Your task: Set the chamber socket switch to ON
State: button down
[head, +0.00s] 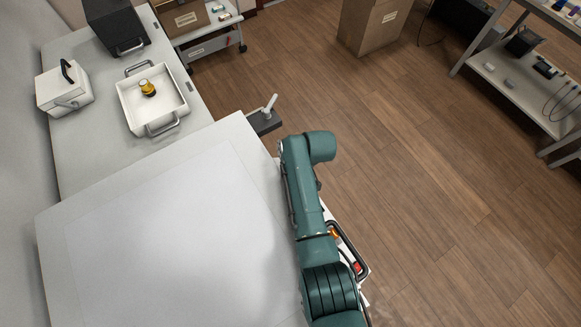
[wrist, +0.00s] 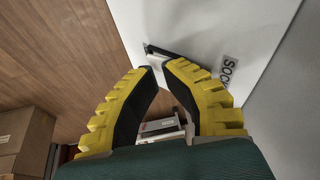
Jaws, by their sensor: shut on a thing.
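The chamber is a large white box whose top (head: 160,230) fills the lower left of the head view. Its white side panel (wrist: 235,35) shows in the wrist view, with a partly covered label (wrist: 230,70) starting "SOCK". My gripper (wrist: 163,68) has yellow-backed, dark-padded fingers, with the tips close together beside this panel. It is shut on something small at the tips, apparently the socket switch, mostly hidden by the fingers. The switch's ON or OFF position cannot be read. In the head view my gripper is hidden behind my green arm and the chamber.
A dark bracket (head: 263,123) with a white peg sticks out at the chamber's far corner. A white tray (head: 133,114) with a small amber-and-black item (head: 147,88) and a white lidded box (head: 64,92) stand on the bench. Open wooden floor (head: 430,190) lies to the right.

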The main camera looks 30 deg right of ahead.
jog(key=w+d+p+v, duration=0.1)
jog(key=p+v, duration=0.4)
jog(key=v, duration=0.8)
jog(key=shift+r, duration=0.25)
jog(key=shift+d, duration=0.15)
jog(key=w+a+r+t+h, duration=0.1)
jog(key=w+a+r+t, duration=0.15)
jog(key=r, duration=0.55)
jog(key=w+a+r+t+h, duration=0.1)
jog(key=w+a+r+t, duration=0.2)
jog(key=r, duration=0.5)
jog(key=w+a+r+t, duration=0.1)
jog(key=w+r+t, duration=0.25)
jog(key=r, duration=0.45)
jog(key=s+a+r+m+t+p, duration=0.1)
jog(key=s+a+r+t, duration=0.3)
jog(key=r, duration=0.5)
jog(key=s+a+r+t, duration=0.2)
jog(key=s+r, duration=0.4)
jog(key=r, duration=0.2)
jog(key=s+a+r+m+t+p, duration=0.1)
jog(key=s+a+r+t, duration=0.3)
jog(key=r, duration=0.5)
notch_tip(320, 180, up, 25)
jog(key=d+p, duration=0.1)
jog(key=p, duration=2.5)
jog(key=shift+s+d+r, duration=0.15)
jog(key=shift+s+d, duration=0.05)
jog(key=shift+s, duration=0.1)
